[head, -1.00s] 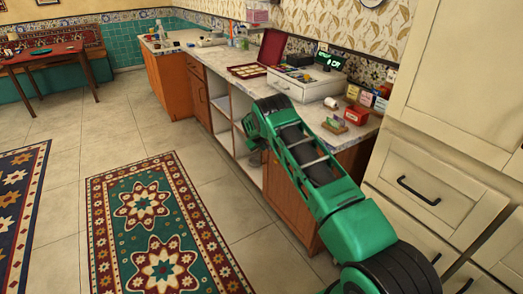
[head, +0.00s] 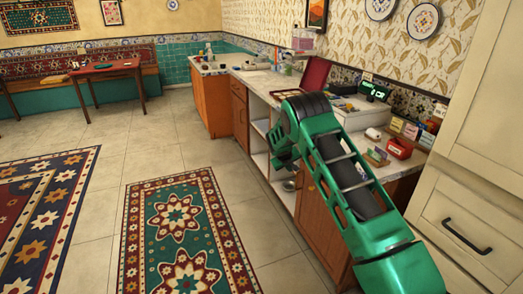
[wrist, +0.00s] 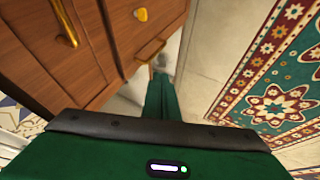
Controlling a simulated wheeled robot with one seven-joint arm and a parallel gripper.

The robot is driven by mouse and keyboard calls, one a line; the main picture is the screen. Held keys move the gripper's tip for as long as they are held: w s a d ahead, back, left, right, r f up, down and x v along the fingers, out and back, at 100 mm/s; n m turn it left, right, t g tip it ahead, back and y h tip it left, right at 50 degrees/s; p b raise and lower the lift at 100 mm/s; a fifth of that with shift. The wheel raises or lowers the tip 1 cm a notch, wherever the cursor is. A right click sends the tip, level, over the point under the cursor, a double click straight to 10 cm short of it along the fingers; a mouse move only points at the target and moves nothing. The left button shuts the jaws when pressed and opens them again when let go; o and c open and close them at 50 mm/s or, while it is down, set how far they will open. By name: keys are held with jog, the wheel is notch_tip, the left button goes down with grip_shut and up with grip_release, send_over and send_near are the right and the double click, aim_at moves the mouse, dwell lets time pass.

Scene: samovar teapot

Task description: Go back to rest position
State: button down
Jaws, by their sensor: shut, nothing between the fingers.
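My gripper (wrist: 161,82) is shut and empty in the wrist view, its green fingers together and pointing down between the wooden cabinet fronts (wrist: 110,35) and the tiled floor. In the head view my green arm reaches forward along the counter front. The folded end of the arm hangs beside the open shelves (head: 261,127), at about counter height.
The counter (head: 230,72) carries a dark red open box (head: 316,73), a cash register (head: 372,92) and a red box (head: 399,149). Cream drawers (head: 470,225) stand close on the right. A patterned rug (head: 185,235) lies on open floor at left, also in the wrist view (wrist: 275,90).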

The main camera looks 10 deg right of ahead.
jog(key=s+d+r+m+g+y, duration=0.15)
jog(key=s+d+r, duration=0.35)
jog(key=s+r, duration=0.85)
jog(key=s+d+r+m+g+h, duration=0.1)
jog(key=s+d+r+m+g, duration=0.3)
jog(key=s+r, duration=0.95)
jog(key=s+a+m+y, duration=0.1)
jog(key=s+a, duration=0.3)
jog(key=s, duration=1.6)
jog(key=s+a+r+m+y, duration=0.1)
jog(key=s+a+y, duration=0.2)
jog(key=s, duration=1.8)
jog(key=shift+a, duration=0.35)
jog(key=shift+m+g, duration=0.25)
jog(key=shift+w+f, duration=0.25)
jog(key=shift+w, duration=0.35)
